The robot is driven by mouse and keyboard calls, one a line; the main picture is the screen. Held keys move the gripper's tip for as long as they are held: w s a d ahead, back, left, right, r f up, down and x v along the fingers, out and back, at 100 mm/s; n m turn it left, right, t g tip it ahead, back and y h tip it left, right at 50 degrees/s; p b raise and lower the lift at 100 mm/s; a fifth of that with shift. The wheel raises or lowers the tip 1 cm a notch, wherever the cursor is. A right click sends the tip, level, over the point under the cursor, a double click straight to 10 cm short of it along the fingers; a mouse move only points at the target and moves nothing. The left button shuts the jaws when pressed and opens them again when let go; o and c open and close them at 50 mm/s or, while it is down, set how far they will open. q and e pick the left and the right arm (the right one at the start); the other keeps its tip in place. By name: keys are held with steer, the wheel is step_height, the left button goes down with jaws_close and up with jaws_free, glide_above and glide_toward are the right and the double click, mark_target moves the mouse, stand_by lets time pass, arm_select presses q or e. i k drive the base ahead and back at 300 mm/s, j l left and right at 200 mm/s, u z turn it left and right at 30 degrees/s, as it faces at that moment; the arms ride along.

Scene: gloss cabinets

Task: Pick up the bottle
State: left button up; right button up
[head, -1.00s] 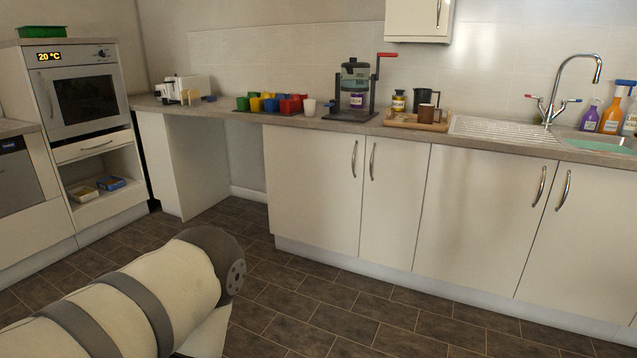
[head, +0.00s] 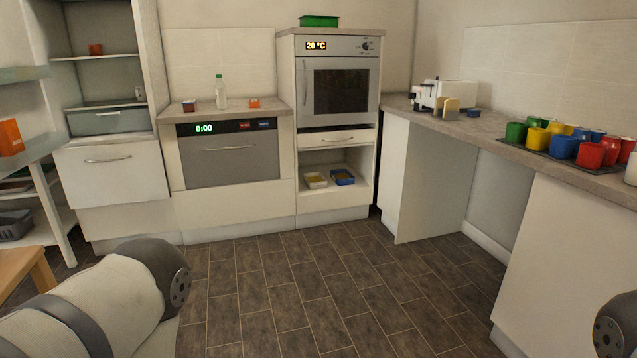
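A clear bottle (head: 220,92) with a green cap stands upright on the counter (head: 240,105) above the dishwasher, at the back left of the head view. It is well away from me across the floor. A link of my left arm shows at the lower left and a small part of my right arm at the lower right edge. Neither gripper is in view.
Dark tiled floor (head: 290,290) is open between me and the dishwasher (head: 230,155). An oven (head: 341,86) stands right of it. A counter with coloured mugs (head: 590,155) runs along the right. A wooden piece of furniture (head: 22,270) and shelves (head: 40,150) are at left.

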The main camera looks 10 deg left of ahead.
mark_target(220, 89)
steer(key=i+j+u, duration=0.3)
steer(key=i+u, duration=0.15)
steer(key=i, duration=0.6)
steer(key=i+l+u, duration=0.1)
steer(key=i+u, duration=0.35)
steer(key=i, duration=0.65)
